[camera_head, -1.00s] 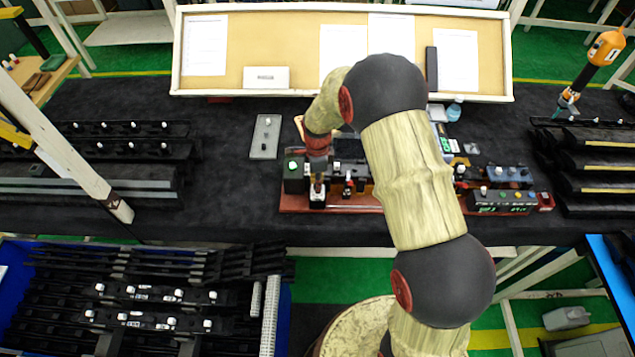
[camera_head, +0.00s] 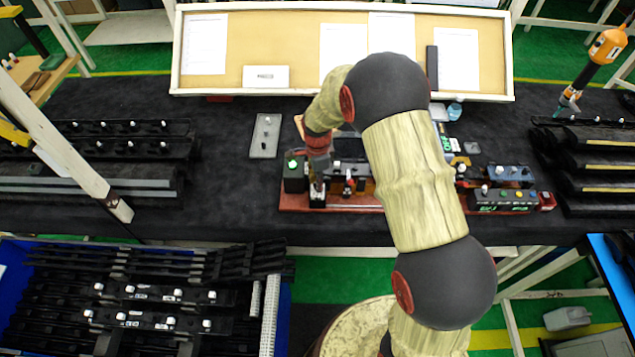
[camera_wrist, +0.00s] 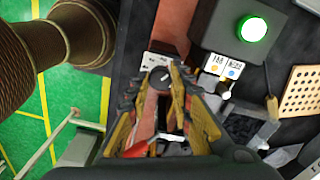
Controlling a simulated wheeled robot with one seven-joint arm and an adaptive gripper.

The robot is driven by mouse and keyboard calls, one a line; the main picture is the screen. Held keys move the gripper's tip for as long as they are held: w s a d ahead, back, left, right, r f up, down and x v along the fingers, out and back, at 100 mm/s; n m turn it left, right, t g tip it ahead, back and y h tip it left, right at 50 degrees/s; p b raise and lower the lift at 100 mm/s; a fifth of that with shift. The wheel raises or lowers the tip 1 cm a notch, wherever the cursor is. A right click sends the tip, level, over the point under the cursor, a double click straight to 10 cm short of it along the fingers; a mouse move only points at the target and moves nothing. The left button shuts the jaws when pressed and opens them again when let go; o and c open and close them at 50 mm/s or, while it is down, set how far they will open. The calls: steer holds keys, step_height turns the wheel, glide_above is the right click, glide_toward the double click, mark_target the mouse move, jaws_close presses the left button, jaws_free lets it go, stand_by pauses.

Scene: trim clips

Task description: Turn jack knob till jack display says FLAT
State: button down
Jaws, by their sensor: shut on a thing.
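The jack knob (camera_wrist: 161,78) is a dark round knob with a pale pointer line, on a light panel in the wrist view. My gripper (camera_wrist: 170,85) is shut on the knob, one finger on each side of it. In the head view my gripper (camera_head: 317,183) is at the small black and white unit (camera_head: 317,200) at the left of the red-brown base. I cannot make out the word FLAT or any jack display text; the fingers hide part of the panel.
A dark box with a lit green button (camera_head: 293,163) stands close beside my gripper; the button also shows in the wrist view (camera_wrist: 252,29). Control boxes with green displays (camera_head: 503,201) stand at the right. A grey plate (camera_head: 265,136) lies behind left.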

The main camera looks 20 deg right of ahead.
steer(key=n+b, duration=0.1)
steer(key=n, duration=0.6)
steer(key=shift+w+b, duration=0.1)
steer(key=shift+b, duration=0.25)
steer(key=n+b, duration=0.1)
steer(key=n, duration=0.5)
steer(key=shift+n, duration=0.4)
steer(key=n, duration=0.5)
steer(key=shift+b, duration=0.35)
steer(key=n, duration=0.5)
steer(key=shift+r, duration=0.1)
steer(key=shift+n, duration=0.5)
steer(key=c, duration=1.6)
jaws_free()
